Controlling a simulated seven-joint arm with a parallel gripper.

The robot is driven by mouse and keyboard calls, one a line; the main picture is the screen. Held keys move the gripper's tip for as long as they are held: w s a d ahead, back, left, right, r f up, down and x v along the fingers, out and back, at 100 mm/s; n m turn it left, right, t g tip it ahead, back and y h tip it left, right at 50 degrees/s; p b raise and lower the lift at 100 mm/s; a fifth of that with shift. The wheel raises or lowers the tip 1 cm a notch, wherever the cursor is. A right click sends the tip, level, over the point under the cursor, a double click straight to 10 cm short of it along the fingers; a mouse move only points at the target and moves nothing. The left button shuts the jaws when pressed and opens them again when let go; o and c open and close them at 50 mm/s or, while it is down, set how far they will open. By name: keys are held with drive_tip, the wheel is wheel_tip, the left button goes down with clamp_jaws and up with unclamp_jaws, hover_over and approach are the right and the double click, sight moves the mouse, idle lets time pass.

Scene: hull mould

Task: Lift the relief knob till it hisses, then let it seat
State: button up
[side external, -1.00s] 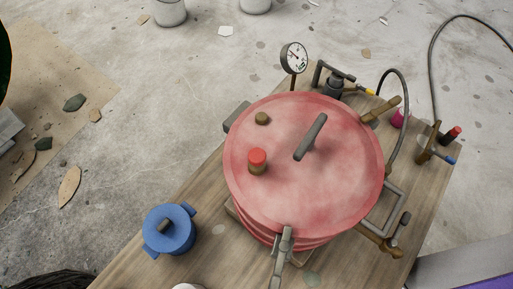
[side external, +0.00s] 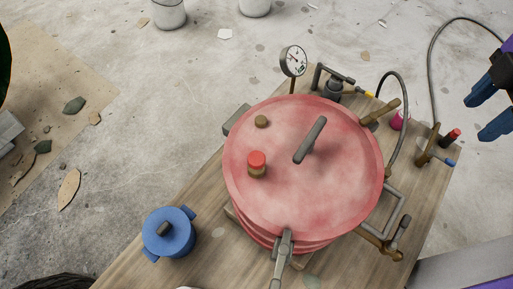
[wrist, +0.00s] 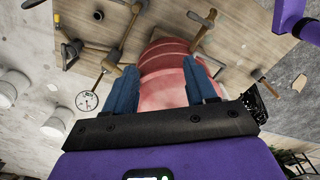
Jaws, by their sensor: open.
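The relief knob (side external: 257,163), a red cap on a brass stem, stands on the left part of the red lid (side external: 300,190) of a large round pot. It looks seated; I see no gap under the cap. My gripper (side external: 482,116) has blue fingers and is at the right edge of the side view, apart from the pot. It is open and empty. In the wrist view, the red ribbed side of the pot (wrist: 165,65) shows between and beyond my fingers. I cannot make out the relief knob there.
A dark bar handle (side external: 310,139) and a small brass knob (side external: 261,121) stand on the lid. A gauge (side external: 293,61), pipes and a hose (side external: 405,100) crowd the back and right. A clamp (side external: 283,257) grips the front. A blue pot (side external: 168,233) stands left.

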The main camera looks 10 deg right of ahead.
drive_tip(key=w+a+r+n, duration=0.2)
drive_tip(key=a+r+n, duration=0.1)
drive_tip(key=a, duration=0.6)
drive_tip(key=w+a+r+n, duration=0.2)
drive_tip(key=a, duration=0.7)
wheel_tip(320, 180, up, 3)
drive_tip(key=n, duration=0.6)
hover_over(256, 158)
wheel_tip(256, 158, down, 17)
drive_tip(key=shift+f, duration=0.1)
